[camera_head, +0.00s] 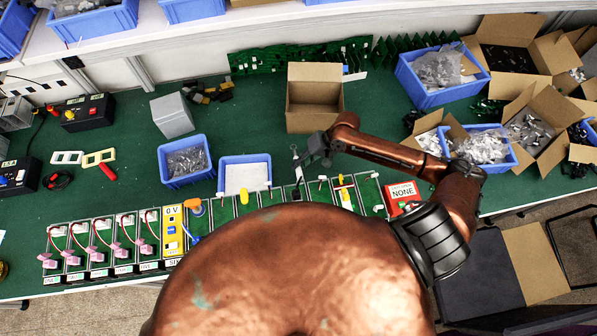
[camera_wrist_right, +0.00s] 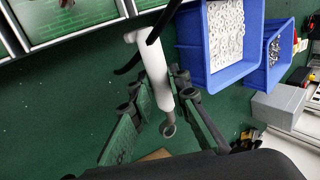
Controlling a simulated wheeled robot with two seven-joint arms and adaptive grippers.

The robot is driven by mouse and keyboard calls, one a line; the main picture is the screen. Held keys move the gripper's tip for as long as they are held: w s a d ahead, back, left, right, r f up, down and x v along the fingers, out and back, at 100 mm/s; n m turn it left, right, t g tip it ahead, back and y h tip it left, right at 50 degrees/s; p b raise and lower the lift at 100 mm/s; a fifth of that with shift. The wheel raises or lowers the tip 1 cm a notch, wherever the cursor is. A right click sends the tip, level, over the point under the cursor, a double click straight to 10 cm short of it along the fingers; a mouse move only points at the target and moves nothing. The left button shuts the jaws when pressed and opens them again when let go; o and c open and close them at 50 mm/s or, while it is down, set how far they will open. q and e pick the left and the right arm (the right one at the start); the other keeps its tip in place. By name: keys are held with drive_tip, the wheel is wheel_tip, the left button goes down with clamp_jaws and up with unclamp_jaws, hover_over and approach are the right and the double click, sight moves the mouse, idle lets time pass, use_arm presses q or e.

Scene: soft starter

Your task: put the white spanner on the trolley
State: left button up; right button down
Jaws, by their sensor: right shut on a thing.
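The white spanner (camera_wrist_right: 152,68) shows in the right wrist view, with a white shaft and a ring at its lower end. My right gripper (camera_wrist_right: 162,90) is shut on it, with a finger on each side of the shaft. In the head view my right gripper (camera_head: 312,152) is above the green bench, in front of an open cardboard box. The spanner is small and hard to make out there. My left gripper is not in view. I cannot make out a trolley for certain in either view.
Blue bins (camera_head: 185,161) and a cardboard box (camera_head: 314,98) stand near the gripper. A row of green panels (camera_head: 125,240) lines the bench's front edge. More boxes and bins crowd the right end. A dark flat surface (camera_head: 470,275) lies low at the right, beyond the bench.

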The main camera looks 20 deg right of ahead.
wheel_tip(320, 180, down, 3)
drive_tip(key=shift+r, duration=0.15)
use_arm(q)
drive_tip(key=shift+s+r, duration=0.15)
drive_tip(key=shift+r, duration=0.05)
use_arm(e)
drive_tip(key=shift+f, duration=2.2)
drive_tip(key=c, duration=2.1)
unclamp_jaws()
drive_tip(key=shift+f, duration=0.15)
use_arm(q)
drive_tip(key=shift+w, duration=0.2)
use_arm(e)
drive_tip(key=shift+o, duration=1.4)
